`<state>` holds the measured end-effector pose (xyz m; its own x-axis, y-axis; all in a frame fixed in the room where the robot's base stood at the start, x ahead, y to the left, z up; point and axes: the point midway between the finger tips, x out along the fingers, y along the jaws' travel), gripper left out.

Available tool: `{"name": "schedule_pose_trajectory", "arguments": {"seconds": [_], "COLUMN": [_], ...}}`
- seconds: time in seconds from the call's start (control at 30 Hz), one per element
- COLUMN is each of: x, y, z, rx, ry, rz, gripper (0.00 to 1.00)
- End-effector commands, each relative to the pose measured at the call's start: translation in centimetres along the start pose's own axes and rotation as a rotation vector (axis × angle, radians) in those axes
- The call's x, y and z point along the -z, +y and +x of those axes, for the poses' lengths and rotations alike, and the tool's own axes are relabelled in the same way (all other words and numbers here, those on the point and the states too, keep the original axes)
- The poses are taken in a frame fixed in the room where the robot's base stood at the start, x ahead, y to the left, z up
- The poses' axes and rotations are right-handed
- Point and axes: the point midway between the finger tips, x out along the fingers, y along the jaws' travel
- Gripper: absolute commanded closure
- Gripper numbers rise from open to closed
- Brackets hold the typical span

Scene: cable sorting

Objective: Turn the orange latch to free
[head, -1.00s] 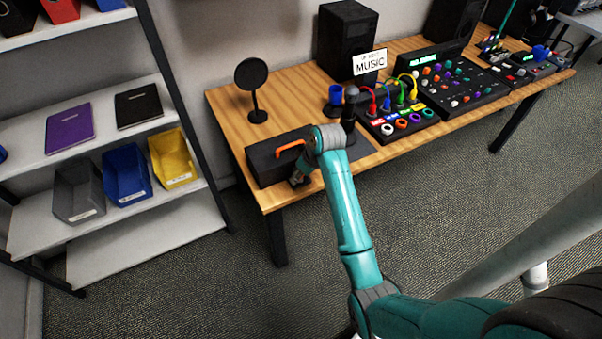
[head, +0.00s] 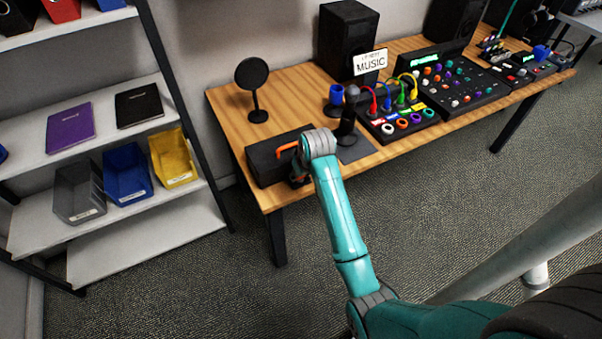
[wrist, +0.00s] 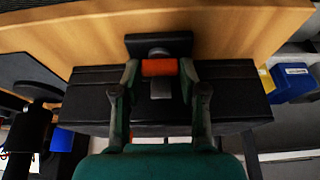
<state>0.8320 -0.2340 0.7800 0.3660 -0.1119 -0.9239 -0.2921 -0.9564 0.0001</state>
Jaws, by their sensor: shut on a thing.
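A black case (head: 262,164) sits on the left end of the wooden table, with an orange handle (head: 286,148) on its top. The case (wrist: 236,98) also shows in the wrist view. The orange latch (wrist: 160,67) lies crosswise in that view, between a round grey part and a grey block. My gripper (wrist: 158,69) has one finger on each side of the latch and is shut on it.
A round black stand (head: 252,88) is behind the case. A dark mat (head: 356,148), a blue cup (head: 336,97) and a cable box (head: 398,120) are to its right. A shelf with bins (head: 127,172) stands left. The table's front edge is close by.

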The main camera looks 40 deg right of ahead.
Motion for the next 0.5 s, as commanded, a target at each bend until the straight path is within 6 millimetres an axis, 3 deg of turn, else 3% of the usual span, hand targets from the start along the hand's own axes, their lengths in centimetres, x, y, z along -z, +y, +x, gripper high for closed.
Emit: {"name": "schedule_pose_trajectory", "arguments": {"seconds": [0.2,0.23,0.27,0.5], "x": [-0.02,-0.02,-0.02,-0.01], "y": [0.00,0.01,0.01,0.01], "z": [0.00,0.00,0.00,0.00], "rx": [0.000,0.000,0.000,0.001], "ry": [-0.001,-0.001,-0.001,0.000], "rz": [0.001,0.001,0.001,0.000], "gripper": [0.93,0.56,0.49,0.48]}}
